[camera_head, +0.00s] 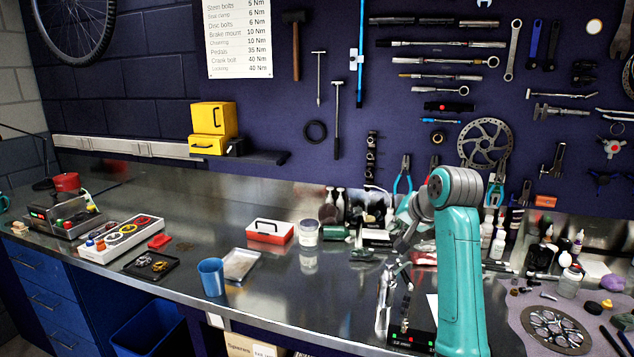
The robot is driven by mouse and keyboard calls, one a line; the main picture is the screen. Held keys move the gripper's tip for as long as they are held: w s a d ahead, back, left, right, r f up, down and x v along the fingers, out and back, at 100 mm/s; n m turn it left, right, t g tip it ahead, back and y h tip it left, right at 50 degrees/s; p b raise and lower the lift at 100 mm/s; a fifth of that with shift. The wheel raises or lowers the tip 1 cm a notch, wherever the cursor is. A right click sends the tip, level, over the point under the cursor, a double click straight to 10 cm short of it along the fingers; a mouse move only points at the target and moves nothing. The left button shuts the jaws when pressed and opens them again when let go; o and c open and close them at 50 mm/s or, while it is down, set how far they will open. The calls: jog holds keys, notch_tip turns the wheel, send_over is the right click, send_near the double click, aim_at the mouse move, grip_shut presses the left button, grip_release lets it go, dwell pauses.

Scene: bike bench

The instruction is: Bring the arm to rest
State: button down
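My arm stands at the right of centre, a teal link rising in front of the bench with a grey joint at its top.
Bottles and small parts crowd the back near my arm. A tool wall (270,110) rises behind.

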aim_at(391, 264)
jog(key=shift+f, duration=4.7)
jog(key=shift+r, duration=3.5)
